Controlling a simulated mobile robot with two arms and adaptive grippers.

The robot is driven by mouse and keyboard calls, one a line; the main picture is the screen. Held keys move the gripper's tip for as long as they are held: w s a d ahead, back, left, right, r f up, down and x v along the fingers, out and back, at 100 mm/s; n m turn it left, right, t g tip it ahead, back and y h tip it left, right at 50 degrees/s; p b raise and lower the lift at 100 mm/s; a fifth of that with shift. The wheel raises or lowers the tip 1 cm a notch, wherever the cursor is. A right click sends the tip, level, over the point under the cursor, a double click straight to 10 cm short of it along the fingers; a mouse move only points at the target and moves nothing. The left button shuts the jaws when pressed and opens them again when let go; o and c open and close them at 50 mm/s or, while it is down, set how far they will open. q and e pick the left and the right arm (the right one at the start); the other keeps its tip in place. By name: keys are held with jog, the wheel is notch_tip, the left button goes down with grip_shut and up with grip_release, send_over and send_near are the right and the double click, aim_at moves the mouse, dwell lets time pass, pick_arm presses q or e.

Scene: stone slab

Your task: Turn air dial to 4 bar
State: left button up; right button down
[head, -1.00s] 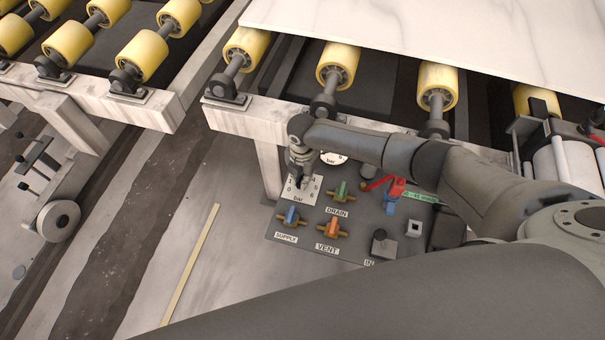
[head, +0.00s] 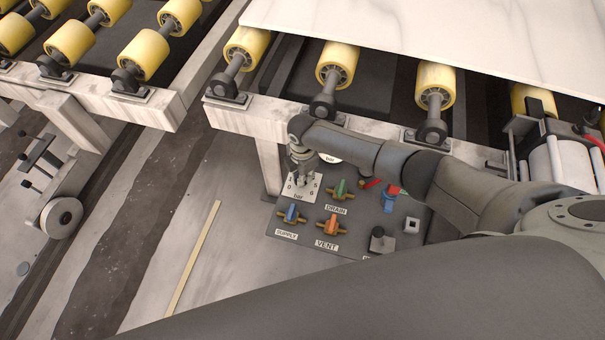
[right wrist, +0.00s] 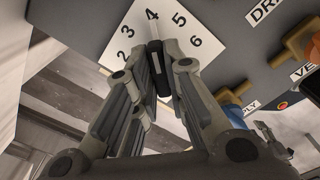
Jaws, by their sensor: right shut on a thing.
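The air dial is a white square plate with black numbers (head: 299,194) and a "bar" label, on the grey panel. In the right wrist view the dial plate (right wrist: 125,37) shows 2 to 6, and its black knob (right wrist: 155,48) stands between my fingers. The knob's long side points roughly at the 4. My right gripper (head: 303,176) reaches down from above and is shut on the knob; it also shows in the right wrist view (right wrist: 157,78). The lower part of the dial is hidden by the fingers. My left gripper is not in view.
Close by are a blue SUPPLY valve (head: 291,214), an orange VENT valve (head: 333,226) and a green DRAIN valve (head: 341,190). A white gauge (head: 331,158) is partly hidden behind my arm. The roller frame (head: 235,112) and stone slab (head: 430,35) stand above the panel.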

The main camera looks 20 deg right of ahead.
jog(key=c, duration=1.5)
grip_release()
jog(key=shift+r, duration=0.1)
notch_tip(320, 180, up, 12)
jog(key=shift+f, duration=0.1)
